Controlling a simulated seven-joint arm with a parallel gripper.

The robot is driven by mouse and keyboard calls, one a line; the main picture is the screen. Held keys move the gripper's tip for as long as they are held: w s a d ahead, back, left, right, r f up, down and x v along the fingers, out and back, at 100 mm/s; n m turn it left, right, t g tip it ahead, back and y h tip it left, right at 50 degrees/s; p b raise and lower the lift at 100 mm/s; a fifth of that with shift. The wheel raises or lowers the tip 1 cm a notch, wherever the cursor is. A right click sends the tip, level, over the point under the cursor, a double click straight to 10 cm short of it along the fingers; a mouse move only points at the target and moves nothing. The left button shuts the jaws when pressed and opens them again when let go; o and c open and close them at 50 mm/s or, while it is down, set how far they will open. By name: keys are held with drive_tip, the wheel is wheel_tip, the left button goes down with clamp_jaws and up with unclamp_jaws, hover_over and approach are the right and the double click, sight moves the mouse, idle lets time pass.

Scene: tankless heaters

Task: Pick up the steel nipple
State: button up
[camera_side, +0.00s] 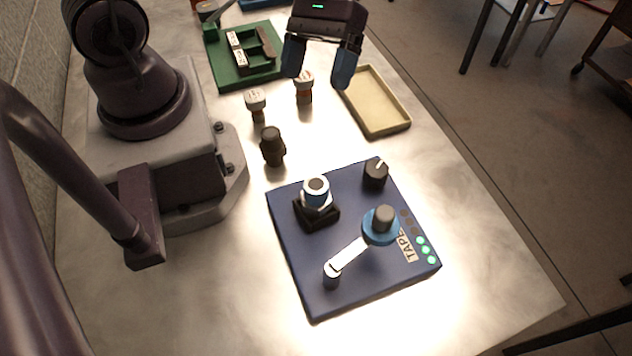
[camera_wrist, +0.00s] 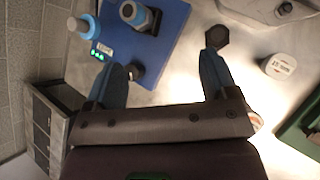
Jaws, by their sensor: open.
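What looks like the steel nipple (camera_side: 316,186) stands upright in a black square holder (camera_side: 319,215) on the blue panel (camera_side: 296,268). It has a hollow end, a blue band and a bright collar. In the wrist view the nipple (camera_wrist: 134,13) is at the top, beyond my fingertips. My gripper (camera_side: 318,72) is open and empty, well behind the panel in the side view and above the table. In the wrist view my gripper (camera_wrist: 165,72) has its blue fingers spread, with nothing held between them.
A dark fitting (camera_side: 272,147), two white-capped pieces (camera_side: 256,100) (camera_side: 304,84), a green tray (camera_side: 222,80) and a cream tray (camera_side: 374,100) stand behind. The table's right front is clear.

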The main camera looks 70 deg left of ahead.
sight(317, 196)
drive_tip(key=d+f+n+h, duration=0.1)
drive_tip(key=f+n+h, duration=0.1)
drive_tip(key=f+h, duration=0.1)
drive_tip(key=s+d+f+n+g+h, duration=0.1)
drive_tip(key=d+f+n+h, duration=0.1)
drive_tip(key=f+h, duration=0.1)
drive_tip(key=d+f+n+g+h, duration=0.1)
drive_tip(key=d+f+n+h, duration=0.1)
drive_tip(key=f, duration=0.2)
drive_tip(key=shift+s+f+n+h, duration=0.25)
drive_tip(key=shift+s+n+h, duration=0.05)
drive_tip(key=shift+s+h, duration=0.1)
drive_tip(key=shift+s+d+f+n+h, duration=0.1)
drive_tip(key=shift+d+f+n+h, duration=0.2)
drive_tip(key=shift+f+n+h, duration=0.15)
drive_tip(key=x, duration=0.7)
drive_tip(key=shift+d+f, duration=0.3)
drive_tip(key=shift+d, duration=0.05)
drive_tip(key=shift+c, duration=0.2)
drive_tip(key=c, duration=1.1)
